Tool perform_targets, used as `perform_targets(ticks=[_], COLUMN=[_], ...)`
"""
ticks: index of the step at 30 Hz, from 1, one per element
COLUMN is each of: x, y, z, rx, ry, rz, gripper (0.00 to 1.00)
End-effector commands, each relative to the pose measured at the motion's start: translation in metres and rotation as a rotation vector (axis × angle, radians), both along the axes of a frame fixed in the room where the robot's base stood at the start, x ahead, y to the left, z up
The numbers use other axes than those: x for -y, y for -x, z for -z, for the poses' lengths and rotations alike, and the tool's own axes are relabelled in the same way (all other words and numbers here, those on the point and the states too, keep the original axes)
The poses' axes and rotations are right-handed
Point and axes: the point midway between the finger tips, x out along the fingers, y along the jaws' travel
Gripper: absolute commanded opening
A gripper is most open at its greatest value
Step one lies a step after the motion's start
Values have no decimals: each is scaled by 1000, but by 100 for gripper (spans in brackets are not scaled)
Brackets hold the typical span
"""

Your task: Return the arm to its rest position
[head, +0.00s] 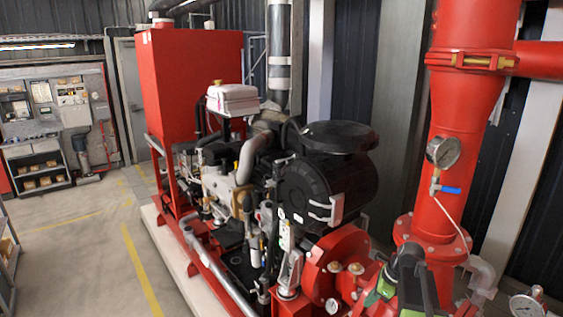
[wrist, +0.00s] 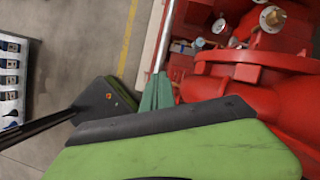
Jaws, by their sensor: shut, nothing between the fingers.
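My gripper (head: 402,282) shows at the bottom right of the head view as green and black parts, in front of the red pump casing (head: 340,262). In the wrist view, my gripper (wrist: 157,92) has its green fingers together, with nothing held between them. Behind the fingers in that view lie red pump parts (wrist: 225,95) and the grey floor. Most of my arm is out of the head view, so its full pose cannot be told.
A red vertical pipe (head: 455,120) with a pressure gauge (head: 443,152) and blue-handled valve stands close beside my gripper. The black and red engine (head: 240,165) fills the middle. Open floor with yellow lines (head: 140,268) lies left. A shelf (wrist: 12,80) shows in the wrist view.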

Motion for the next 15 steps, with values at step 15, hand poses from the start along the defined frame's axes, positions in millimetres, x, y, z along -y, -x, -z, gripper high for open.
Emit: perform_targets(ticks=[15], x=[-160], y=[110], z=[100], rx=[150], ry=[398], rz=[-1726], gripper=[0])
